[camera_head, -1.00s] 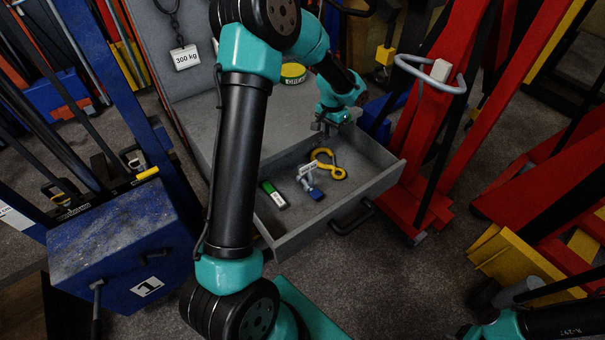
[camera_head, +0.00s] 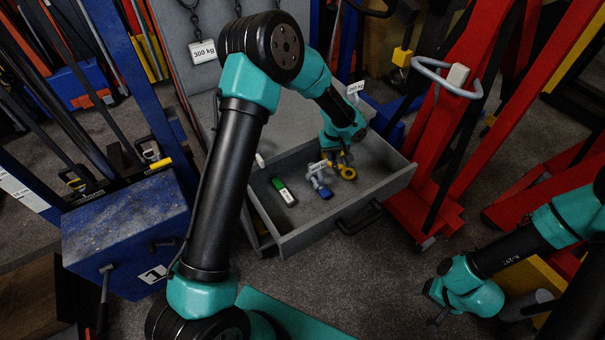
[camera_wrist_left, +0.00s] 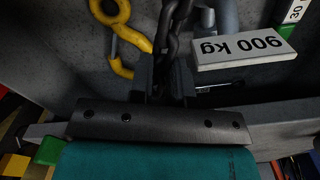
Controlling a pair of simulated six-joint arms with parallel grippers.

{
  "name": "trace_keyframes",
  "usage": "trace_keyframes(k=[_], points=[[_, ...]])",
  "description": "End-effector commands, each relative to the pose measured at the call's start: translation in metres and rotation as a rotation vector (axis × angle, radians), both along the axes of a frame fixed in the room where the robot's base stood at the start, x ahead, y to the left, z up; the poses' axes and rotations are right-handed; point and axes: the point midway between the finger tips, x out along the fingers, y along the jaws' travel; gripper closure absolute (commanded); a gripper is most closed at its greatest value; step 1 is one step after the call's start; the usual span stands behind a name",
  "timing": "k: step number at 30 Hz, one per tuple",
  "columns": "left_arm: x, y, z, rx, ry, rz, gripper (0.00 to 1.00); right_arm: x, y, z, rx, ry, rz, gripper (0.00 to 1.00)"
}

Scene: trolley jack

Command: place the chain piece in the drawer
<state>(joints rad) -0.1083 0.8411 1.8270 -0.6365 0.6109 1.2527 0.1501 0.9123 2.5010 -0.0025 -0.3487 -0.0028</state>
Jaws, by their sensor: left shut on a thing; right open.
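The open grey drawer (camera_head: 310,233) is in the middle of the head view. My left gripper (camera_head: 340,160) is low at the drawer's back part, next to the yellow hook (camera_head: 349,174). In the left wrist view my left gripper (camera_wrist_left: 163,82) is shut on the dark chain piece (camera_wrist_left: 172,35), whose links hang between the fingers over the drawer. I cannot make out the chain clearly in the head view. My right gripper (camera_head: 434,312) is open and empty over the floor at lower right, outside the drawer.
The drawer also holds a green-and-white item (camera_head: 284,192), a grey shackle with a blue part (camera_head: 320,183), and a white "900 kg" tag (camera_wrist_left: 242,48). Red jack frames (camera_head: 425,190) stand close at right. A blue box (camera_head: 125,230) stands at left.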

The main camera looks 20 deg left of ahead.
Motion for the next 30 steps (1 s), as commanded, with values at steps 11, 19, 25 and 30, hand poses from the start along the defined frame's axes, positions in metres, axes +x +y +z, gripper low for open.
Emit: trace_keyframes(k=[11, 19, 25, 30], points=[[0.0, 0.0, -0.004, 0.0, 0.0, 0.003, 1.0, 0.0, 0.0, 0.0, 0.0, 0.0, 0.0, 0.36], [-0.001, 0.0, -0.043, 0.0, 0.004, 0.002, 1.0, 0.0, 0.0, 0.0, 0.0, 0.0, 0.0, 0.36], [0.0, 0.0, -0.062, 0.0, 0.0, 0.002, 1.0, 0.0, 0.0, 0.0, 0.0, 0.0, 0.0, 0.36], [0.0, 0.0, -0.063, 0.0, 0.0, 0.002, 1.0, 0.0, 0.0, 0.0, 0.0, 0.0, 0.0, 0.36]])
